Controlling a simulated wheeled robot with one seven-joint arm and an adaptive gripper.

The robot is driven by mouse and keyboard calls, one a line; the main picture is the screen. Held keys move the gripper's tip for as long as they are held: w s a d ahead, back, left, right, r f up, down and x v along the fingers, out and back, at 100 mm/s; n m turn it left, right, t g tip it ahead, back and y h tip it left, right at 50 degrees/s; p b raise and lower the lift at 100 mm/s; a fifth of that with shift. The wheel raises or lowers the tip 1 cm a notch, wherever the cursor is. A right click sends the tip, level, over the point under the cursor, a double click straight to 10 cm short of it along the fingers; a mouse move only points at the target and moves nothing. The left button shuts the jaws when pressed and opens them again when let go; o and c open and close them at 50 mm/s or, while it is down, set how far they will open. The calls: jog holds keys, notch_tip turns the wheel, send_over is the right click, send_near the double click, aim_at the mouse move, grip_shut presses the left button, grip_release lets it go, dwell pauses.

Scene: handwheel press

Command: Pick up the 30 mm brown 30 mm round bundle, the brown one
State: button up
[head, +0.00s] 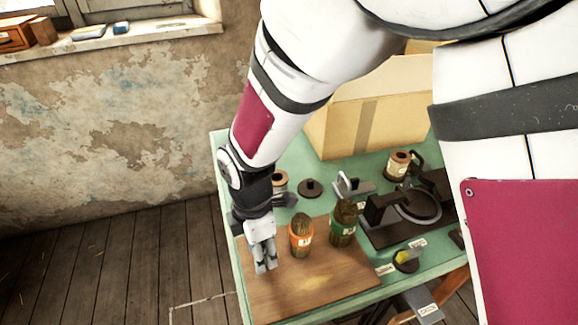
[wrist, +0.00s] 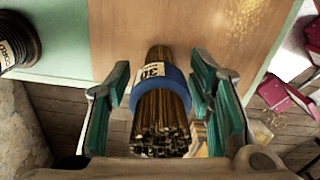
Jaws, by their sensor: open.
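In the wrist view, a round bundle of brown stalks (wrist: 158,122) with a blue band (wrist: 174,86) and a label reading 30 lies between the two teal-padded fingers of my gripper (wrist: 163,78). The fingers are open, with a gap visible on each side of the bundle. In the head view, my gripper (head: 265,266) points down at the left part of the wooden board (head: 315,285); the blue-banded bundle is not visible there. An orange-banded bundle (head: 301,238) and a green-banded bundle (head: 343,228) stand upright to its right.
A dark press (head: 385,222) stands right of the bundles on the green table (head: 228,165). Spools (head: 398,165) and a dark disc (head: 310,188) stand behind. A cardboard box (head: 365,115) is at the back. A dark spool (wrist: 18,42) shows in the wrist view.

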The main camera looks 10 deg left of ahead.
jog(key=shift+f, duration=0.45)
jog(key=c, duration=1.1)
jog(key=shift+o, duration=0.2)
jog(key=shift+r, duration=0.1)
